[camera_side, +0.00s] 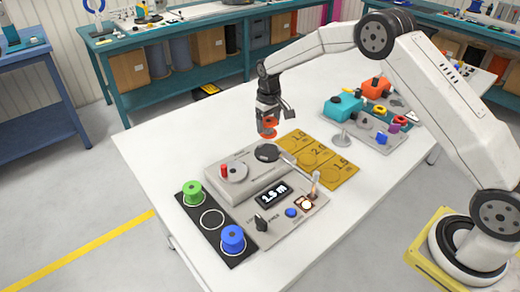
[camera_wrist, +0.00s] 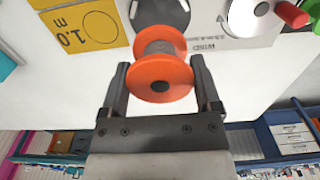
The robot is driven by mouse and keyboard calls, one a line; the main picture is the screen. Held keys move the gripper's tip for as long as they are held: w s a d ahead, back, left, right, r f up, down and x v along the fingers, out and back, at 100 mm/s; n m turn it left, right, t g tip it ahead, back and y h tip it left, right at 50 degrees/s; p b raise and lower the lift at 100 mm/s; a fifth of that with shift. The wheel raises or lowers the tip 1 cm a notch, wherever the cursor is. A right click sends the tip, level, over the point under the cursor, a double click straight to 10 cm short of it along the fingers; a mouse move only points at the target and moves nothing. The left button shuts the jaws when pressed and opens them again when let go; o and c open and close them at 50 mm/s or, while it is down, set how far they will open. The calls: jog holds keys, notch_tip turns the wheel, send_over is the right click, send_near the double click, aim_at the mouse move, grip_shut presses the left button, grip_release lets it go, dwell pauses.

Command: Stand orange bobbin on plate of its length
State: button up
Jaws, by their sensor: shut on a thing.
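The orange bobbin (camera_side: 268,132) hangs in my gripper (camera_side: 267,118), above the table behind the grey winding machine. In the wrist view the orange bobbin (camera_wrist: 161,72) sits between the two fingers of my gripper (camera_wrist: 162,85), its flanges facing the camera at a tilt. A row of yellow plates (camera_side: 345,176) with ring outlines lies right of the machine; their labels seem to read 1.0, 2.0 and 1.5. The wrist view shows the 1.0 m plate (camera_wrist: 68,35) at upper left. The display (camera_side: 271,194) on the machine reads 1.5 m.
A black mat (camera_side: 228,256) at the front left carries a green bobbin (camera_side: 193,192) and a blue bobbin (camera_side: 232,238), with an empty ring between them. The machine (camera_side: 216,172) has a red handle. A grey board (camera_side: 355,148) with colored parts lies behind the plates.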

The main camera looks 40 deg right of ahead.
jog(key=shift+s+d+f, duration=0.3)
jog(key=shift+s+d, duration=0.15)
jog(key=shift+d, duration=0.15)
jog(key=s+d+f, duration=0.2)
jog(key=s+d, duration=0.1)
jog(key=s, duration=0.2)
jog(key=s+d+f, duration=0.2)
jog(key=s+d, duration=0.2)
jog(key=s, duration=0.2)
jog(key=s+d+f, duration=0.2)
jog(key=s+d, duration=0.1)
jog(key=s, duration=0.2)
jog(key=shift+s+d+f, duration=0.1)
jog(key=shift+s+d, duration=0.05)
jog(key=shift+s, duration=0.25)
jog(key=shift+f, duration=0.15)
jog(key=shift+f, duration=2.2)
jog(key=shift+f, duration=0.25)
jog(key=o, duration=1.1)
jog(key=shift+c, duration=0.2)
